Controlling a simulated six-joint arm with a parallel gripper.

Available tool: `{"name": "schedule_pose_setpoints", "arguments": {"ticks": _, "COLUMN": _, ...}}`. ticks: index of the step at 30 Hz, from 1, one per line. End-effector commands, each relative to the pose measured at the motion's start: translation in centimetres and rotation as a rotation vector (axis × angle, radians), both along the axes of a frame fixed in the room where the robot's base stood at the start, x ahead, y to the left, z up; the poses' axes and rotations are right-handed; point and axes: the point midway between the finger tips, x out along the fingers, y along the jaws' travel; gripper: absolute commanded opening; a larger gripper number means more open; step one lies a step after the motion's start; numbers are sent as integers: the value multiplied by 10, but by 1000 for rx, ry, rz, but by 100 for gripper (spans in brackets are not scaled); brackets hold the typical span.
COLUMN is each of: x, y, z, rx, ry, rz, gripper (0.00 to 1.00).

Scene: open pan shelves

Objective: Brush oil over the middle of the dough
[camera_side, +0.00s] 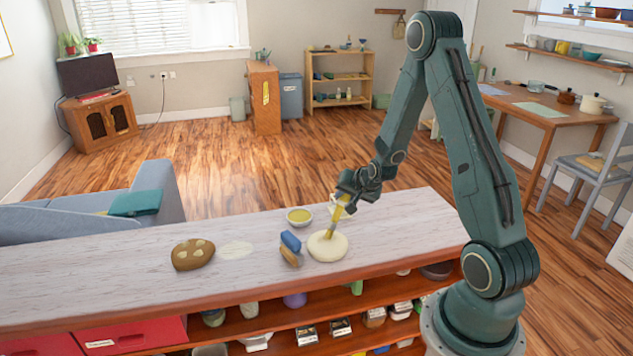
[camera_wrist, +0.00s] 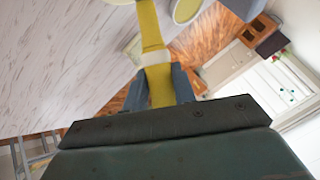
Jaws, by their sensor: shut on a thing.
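The dough (camera_side: 322,250) is a pale, round, flattened lump on the counter in the side view. My gripper (camera_side: 346,193) is above it and is shut on a yellow brush (camera_side: 336,213). The brush slants down and slightly left, and its lower end is at the top of the dough near the middle; I cannot tell whether it touches. In the wrist view the brush (camera_wrist: 150,40) sits between the fingers of my gripper (camera_wrist: 160,86), its far end cut off by the frame. A bowl of yellow oil (camera_side: 299,216) stands behind and left of the dough.
A blue block-like thing (camera_side: 291,241) and a tan piece (camera_side: 289,257) lie close left of the dough. The counter's right end (camera_side: 420,225) is clear.

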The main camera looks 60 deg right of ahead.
Motion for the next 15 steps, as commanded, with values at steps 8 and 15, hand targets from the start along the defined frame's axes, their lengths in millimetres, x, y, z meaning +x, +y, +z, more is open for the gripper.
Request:
{"name": "schedule_pose_setpoints", "arguments": {"ticks": 8, "x": 3, "y": 2, "z": 0, "rx": 2, "ry": -2, "rz": 2, "gripper": 0}}
{"name": "schedule_pose_setpoints", "arguments": {"ticks": 15, "x": 6, "y": 4, "z": 0, "rx": 3, "ry": -1, "rz": 3, "gripper": 0}}
